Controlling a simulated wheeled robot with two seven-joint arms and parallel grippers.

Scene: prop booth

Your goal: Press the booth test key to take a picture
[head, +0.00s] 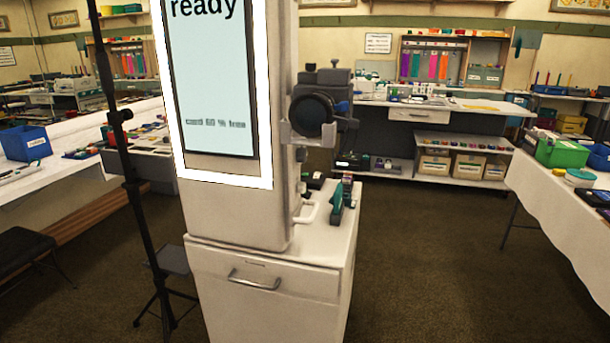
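The photo booth (232,203) stands upright close in front of me, left of the middle. Its lit screen (208,75) reads "ready" at the top, with a small blurred line about the card lower down. The screen's top is cut off by the picture edge. A dark camera-like device (313,112) is mounted on the booth's right side. I cannot make out which part is the test key. Neither of my grippers is in view.
The booth stands on a white cabinet (265,312) with small teal and dark items (337,205) on its top right. A black stand (128,185) is close on the left. A white-covered table (560,205) is at the right. Carpet (430,260) between is clear.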

